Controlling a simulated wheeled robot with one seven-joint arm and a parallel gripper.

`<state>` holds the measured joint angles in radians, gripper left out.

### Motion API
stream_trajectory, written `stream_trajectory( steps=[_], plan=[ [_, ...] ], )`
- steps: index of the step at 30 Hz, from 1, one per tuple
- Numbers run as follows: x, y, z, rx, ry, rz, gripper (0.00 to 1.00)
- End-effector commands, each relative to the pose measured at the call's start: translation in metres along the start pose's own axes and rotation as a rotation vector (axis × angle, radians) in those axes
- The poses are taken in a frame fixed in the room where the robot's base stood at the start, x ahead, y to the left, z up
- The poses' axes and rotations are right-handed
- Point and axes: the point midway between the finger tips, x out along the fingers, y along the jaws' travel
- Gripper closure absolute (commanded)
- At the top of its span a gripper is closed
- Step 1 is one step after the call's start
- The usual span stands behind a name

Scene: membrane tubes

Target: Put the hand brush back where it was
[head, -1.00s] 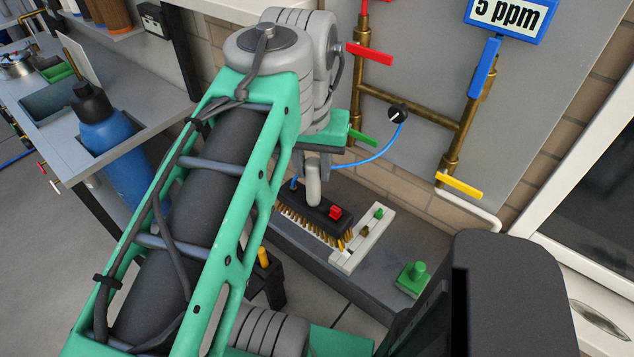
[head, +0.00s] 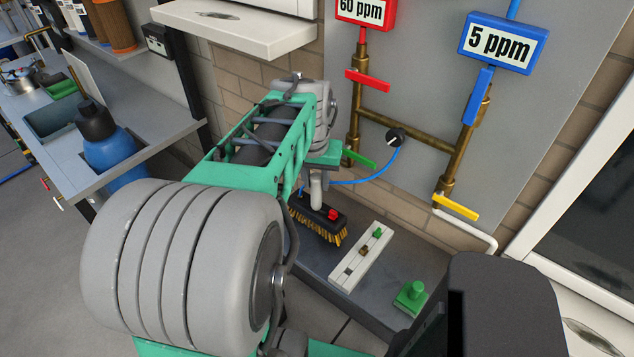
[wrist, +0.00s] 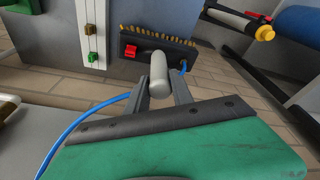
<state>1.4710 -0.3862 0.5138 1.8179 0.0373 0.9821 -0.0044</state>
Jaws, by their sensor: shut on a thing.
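The hand brush has a black body (head: 322,215) with yellow bristles, a red block on top and a grey upright handle (head: 316,190). My gripper (wrist: 162,90) is shut on that handle, one finger on each side. In the wrist view the brush body (wrist: 150,50) lies just beyond the fingers, bristles facing away. In the head view the brush is over the dark grey ledge by the brick wall, left of a white strip (head: 350,272). I cannot tell whether its bristles touch the ledge.
The white strip carries small green and brown blocks. A green knob (head: 411,296) stands on the ledge to the right. Brass pipes (head: 408,129) with coloured levers and a blue hose (head: 370,179) are close behind my gripper. A blue bottle (head: 112,150) stands at the left bench.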

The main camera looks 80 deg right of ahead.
Motion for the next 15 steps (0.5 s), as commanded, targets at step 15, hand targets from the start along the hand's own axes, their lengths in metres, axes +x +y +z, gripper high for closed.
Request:
stream_trajectory(
  steps=[15],
  plan=[
    [0.020,0.000,0.004,0.001,0.004,0.000,1.00]
  ],
)
